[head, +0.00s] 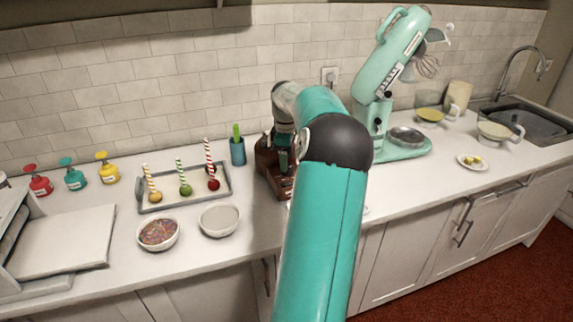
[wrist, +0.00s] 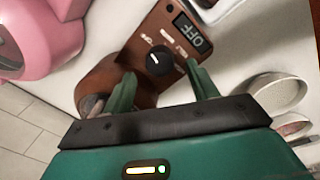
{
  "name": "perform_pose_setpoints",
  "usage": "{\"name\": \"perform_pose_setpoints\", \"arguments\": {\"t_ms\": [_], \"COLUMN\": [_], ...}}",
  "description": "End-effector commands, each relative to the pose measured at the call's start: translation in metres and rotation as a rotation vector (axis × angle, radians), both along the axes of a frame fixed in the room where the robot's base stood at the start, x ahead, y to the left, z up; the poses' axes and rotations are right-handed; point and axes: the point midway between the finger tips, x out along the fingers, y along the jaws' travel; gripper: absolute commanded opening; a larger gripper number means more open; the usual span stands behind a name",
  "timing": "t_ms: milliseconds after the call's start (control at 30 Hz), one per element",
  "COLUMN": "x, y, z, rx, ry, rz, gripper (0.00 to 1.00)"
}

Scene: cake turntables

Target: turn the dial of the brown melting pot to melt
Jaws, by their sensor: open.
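The brown melting pot (head: 265,168) stands on the white counter, partly hidden behind my teal arm in the head view. In the wrist view its brown front panel (wrist: 140,48) carries a round black dial (wrist: 158,61) with a white pointer mark. A small display (wrist: 191,33) on the panel reads OFF. Small labels near the dial are too blurred to read. My gripper (wrist: 160,72) is open, with one green finger on each side of the dial's near side. I cannot tell whether either finger touches the dial. The gripper (head: 284,148) is at the pot in the head view.
A pink rounded appliance (wrist: 40,35) stands beside the pot in the wrist view. A teal cup (head: 238,152), a tray with striped sticks (head: 143,208) and a white bowl (head: 219,221) lie left of the pot. A teal mixer (head: 400,150) stands to the right.

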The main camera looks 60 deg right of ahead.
Motion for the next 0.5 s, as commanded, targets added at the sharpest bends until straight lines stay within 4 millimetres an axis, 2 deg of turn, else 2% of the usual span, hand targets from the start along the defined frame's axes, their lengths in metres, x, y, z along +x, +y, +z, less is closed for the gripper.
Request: {"name": "perform_pose_setpoints", "arguments": {"t_ms": [100, 200, 500], "x": [0.001, 0.001, 0.001], "y": [-0.001, -0.001, -0.002], "z": [-0.018, -0.026, -0.03], "rx": [0.002, 0.0, -0.001], "ry": [0.001, -0.001, 0.0], "rz": [0.002, 0.002, 0.001], "gripper": [0.58, 0.58, 0.58]}}
